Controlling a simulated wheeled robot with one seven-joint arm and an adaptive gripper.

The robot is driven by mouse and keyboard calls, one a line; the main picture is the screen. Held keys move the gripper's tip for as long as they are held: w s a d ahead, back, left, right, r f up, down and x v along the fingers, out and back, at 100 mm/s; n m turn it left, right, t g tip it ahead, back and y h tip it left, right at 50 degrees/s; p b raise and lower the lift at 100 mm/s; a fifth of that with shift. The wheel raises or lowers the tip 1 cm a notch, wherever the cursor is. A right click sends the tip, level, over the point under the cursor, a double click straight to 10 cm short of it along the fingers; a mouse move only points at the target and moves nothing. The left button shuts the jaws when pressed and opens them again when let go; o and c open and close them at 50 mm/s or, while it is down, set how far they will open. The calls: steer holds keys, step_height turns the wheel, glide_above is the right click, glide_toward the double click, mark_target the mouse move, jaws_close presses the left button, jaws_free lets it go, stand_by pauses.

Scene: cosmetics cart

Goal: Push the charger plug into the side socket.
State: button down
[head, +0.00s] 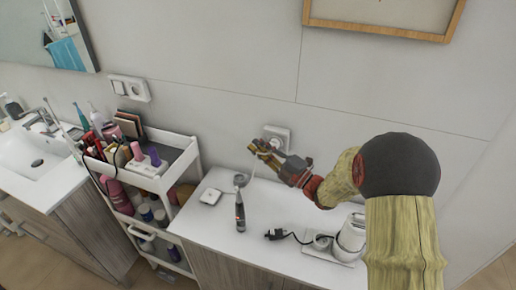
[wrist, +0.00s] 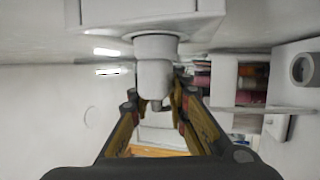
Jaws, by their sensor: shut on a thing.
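The side socket (head: 278,135) is a white unit on the wall above the counter, partly behind my gripper (head: 257,147) in the head view. In the wrist view the socket's white housing (wrist: 145,10) fills the top. A white rounded charger plug (wrist: 154,78) sits between my fingers (wrist: 154,103), which are shut on it. Its upper end meets the round grey-white face (wrist: 157,42) of the socket, in line with it. I cannot tell how deep it sits, as the contact is hidden. In the head view the plug cannot be made out.
The white counter (head: 210,225) holds a dark shaver-like device (head: 240,212), a small white case (head: 210,196), a black plug with cable (head: 274,234) and a white appliance (head: 350,235). A loaded cart (head: 182,165) stands left. Another socket (head: 130,88) is on the wall.

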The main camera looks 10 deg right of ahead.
mark_target(271, 153)
steer(key=shift+w+d+b, duration=0.3)
steer(key=shift+w, duration=0.1)
steer(key=c, duration=1.6)
jaws_free()
steer(key=shift+v, duration=4)
steer(key=shift+a, duration=0.1)
